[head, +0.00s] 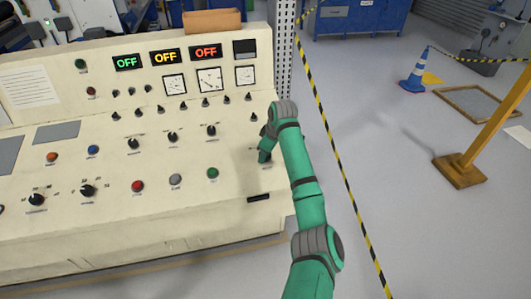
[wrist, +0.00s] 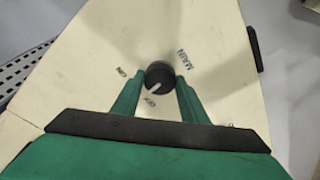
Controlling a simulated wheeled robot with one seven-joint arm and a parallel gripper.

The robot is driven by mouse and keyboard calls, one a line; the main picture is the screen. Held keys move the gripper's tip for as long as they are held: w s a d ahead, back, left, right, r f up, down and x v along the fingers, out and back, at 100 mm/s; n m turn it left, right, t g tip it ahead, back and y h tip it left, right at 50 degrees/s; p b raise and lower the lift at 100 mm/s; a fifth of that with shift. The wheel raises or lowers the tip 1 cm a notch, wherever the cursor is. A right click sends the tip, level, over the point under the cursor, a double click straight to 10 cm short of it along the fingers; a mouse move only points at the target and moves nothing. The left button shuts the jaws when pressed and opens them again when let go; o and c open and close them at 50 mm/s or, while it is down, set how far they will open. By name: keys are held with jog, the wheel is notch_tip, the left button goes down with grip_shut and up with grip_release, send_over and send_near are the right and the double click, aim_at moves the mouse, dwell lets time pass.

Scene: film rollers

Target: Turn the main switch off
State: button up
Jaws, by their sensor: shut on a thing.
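The main switch is a round black knob (wrist: 158,73) on the cream console, seen in the wrist view below the printed word MAIN. Its pale pointer line is turned toward the OFF label (wrist: 150,103); the ON label (wrist: 122,72) is to the left. My gripper (wrist: 159,79) is shut on the knob, one green finger on each side. In the head view my gripper (head: 264,156) is at the right end of the console (head: 100,215) and hides the knob. Green, yellow and red displays (head: 205,52) all read OFF.
Other knobs, coloured buttons and small toggles fill the console left of my gripper, including a green button (head: 213,173). A black handle (head: 258,197) is on the console's front right.

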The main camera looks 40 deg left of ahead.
jog(key=n, duration=0.5)
jog(key=shift+w+a+r+g, duration=0.1)
jog(key=shift+a+r+g, duration=0.1)
jog(key=shift+g, duration=0.2)
jog(key=shift+n, duration=0.3)
jog(key=o, duration=1)
jog(key=shift+d+f, duration=0.1)
jog(key=shift+o, duration=0.2)
jog(key=v, duration=1)
jog(key=shift+r, duration=0.45)
